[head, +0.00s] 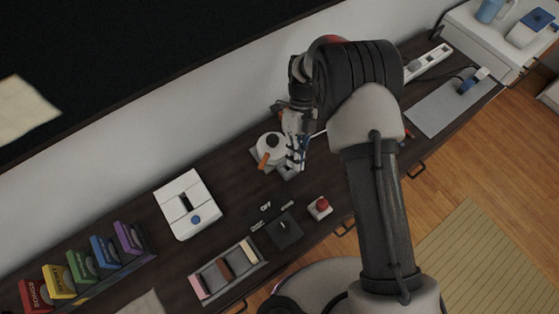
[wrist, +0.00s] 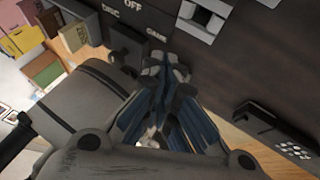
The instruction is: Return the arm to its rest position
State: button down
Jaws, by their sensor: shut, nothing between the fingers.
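My gripper (head: 297,150) hangs over the dark console top in the head view, partly hidden by my own wrist and arm. It is close beside a white round device with an orange part (head: 270,148); I cannot tell whether they touch. In the wrist view my gripper (wrist: 172,75) has its fingers drawn together with nothing between them. My arm is raised and bent, reaching out over the console.
The dark console (head: 225,168) also carries a white box with a blue button (head: 185,204), a red button on a white base (head: 320,208), a tray of cases (head: 228,272) and several coloured sleeves (head: 80,268). A white cabinet (head: 490,50) stands at the upper right. Wooden floor lies at lower right.

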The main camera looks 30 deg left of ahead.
jog(key=shift+w+d+r+p, duration=0.15)
jog(key=shift+w+d+r, duration=0.15)
jog(key=shift+r, duration=0.3)
jog(key=shift+w+d+r+p, duration=0.1)
jog(key=shift+w+d+r, duration=0.2)
jog(key=shift+r, duration=0.25)
jog(key=shift+w+d+r+p, duration=0.15)
jog(key=shift+w+d+r, duration=0.15)
jog(key=shift+r, duration=0.3)
jog(key=w+d+r+n+t+y, duration=0.1)
jog(key=d+r+n+t+y, duration=0.1)
jog(key=d+r+n, duration=0.65)
jog(key=w+d+r+n+t+y, duration=0.1)
jog(key=d+r+t, duration=0.3)
jog(key=r, duration=1)
jog(key=s+d+r+n+t, duration=0.2)
jog(key=s+d+r+n, duration=0.1)
jog(key=s+d+n, duration=0.3)
jog(key=s+d+r+n+t, duration=0.3)
jog(key=s+d+n, duration=0.3)
jog(key=s+d, duration=0.2)
jog(key=shift+d+r+n+t, duration=0.35)
jog(key=shift+d+r, duration=0.2)
jog(key=shift+d, duration=0.25)
